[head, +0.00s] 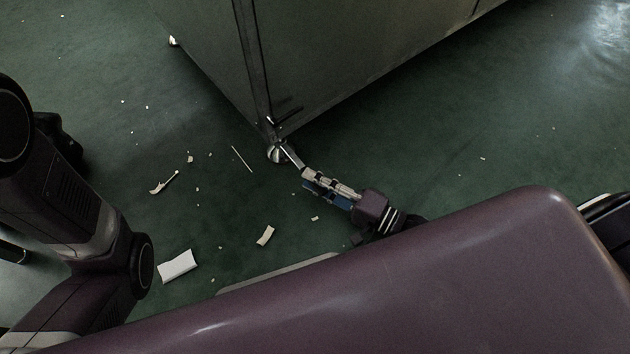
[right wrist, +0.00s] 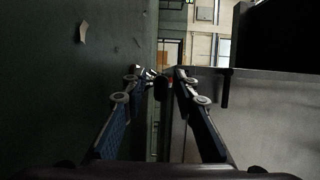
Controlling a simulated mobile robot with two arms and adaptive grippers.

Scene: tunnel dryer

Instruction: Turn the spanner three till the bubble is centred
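The spanner (head: 292,155) is a short, pale metal bar. It reaches from the round metal foot (head: 275,155) under the cabinet's near corner toward my right gripper. My right gripper (head: 305,176) is low over the floor, at the spanner's free end. In the right wrist view its two fingers (right wrist: 159,74) stand apart, with a visible gap and small metal parts beyond the tips. I cannot tell whether the fingers touch the spanner. I cannot make out a bubble in either view. My left arm shows at the left of the head view, but its gripper does not.
The large grey-green cabinet (head: 340,60) stands just beyond the foot. A dark bracket (head: 288,116) sticks out at its lower corner. Pale scraps, including a white piece (head: 177,266) and a curved chip (head: 265,236), lie on the green floor. Floor to the right is mostly clear.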

